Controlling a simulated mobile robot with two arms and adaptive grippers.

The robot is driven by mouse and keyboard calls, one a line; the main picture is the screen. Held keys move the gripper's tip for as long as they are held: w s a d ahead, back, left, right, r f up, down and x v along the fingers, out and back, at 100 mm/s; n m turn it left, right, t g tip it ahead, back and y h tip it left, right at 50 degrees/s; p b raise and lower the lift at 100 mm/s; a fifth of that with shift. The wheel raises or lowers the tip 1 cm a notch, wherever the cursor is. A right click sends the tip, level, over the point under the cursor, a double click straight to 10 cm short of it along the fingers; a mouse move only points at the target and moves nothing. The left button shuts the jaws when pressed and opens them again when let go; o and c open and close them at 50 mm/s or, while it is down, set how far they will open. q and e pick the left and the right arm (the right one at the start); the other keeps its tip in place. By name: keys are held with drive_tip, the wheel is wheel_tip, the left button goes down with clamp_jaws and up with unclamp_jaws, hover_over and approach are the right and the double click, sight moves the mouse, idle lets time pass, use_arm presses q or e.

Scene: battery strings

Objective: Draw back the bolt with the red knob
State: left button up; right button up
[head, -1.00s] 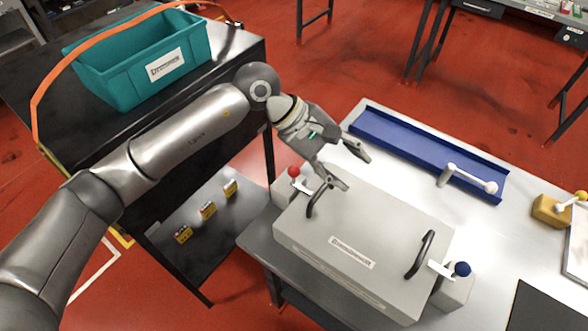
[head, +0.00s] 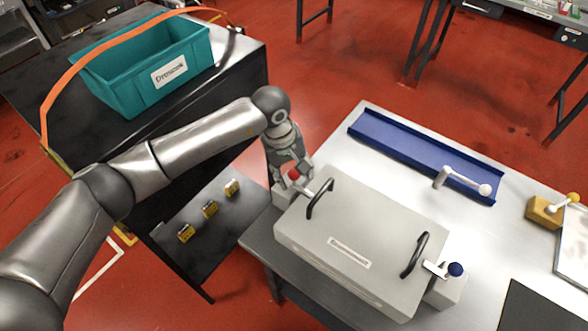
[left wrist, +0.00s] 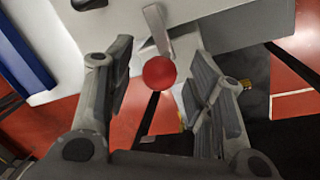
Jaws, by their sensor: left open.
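The red knob (head: 294,174) is on the bolt at the left end of the grey lidded box (head: 375,230). In the left wrist view the red knob (left wrist: 159,73) sits at the end of a grey bolt arm (left wrist: 157,30), between my fingers. My left gripper (head: 291,181) is open around the knob, one finger on each side. In the left wrist view a gap shows between the left finger and the knob; the right finger (left wrist: 205,90) is closer, and I cannot tell whether it touches. My right gripper is out of view.
A blue knob (head: 456,269) is on the box's right bolt. Two black handles (head: 320,198) rise from the lid. A blue tray (head: 425,155) lies behind on the table. A teal bin (head: 145,65) and an orange band stand at the left. Small yellow blocks (head: 209,209) lie on the lower shelf.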

use_arm(q)
drive_tip(key=shift+d+f, duration=0.15)
drive_tip(key=shift+f, duration=0.5)
clamp_jaws()
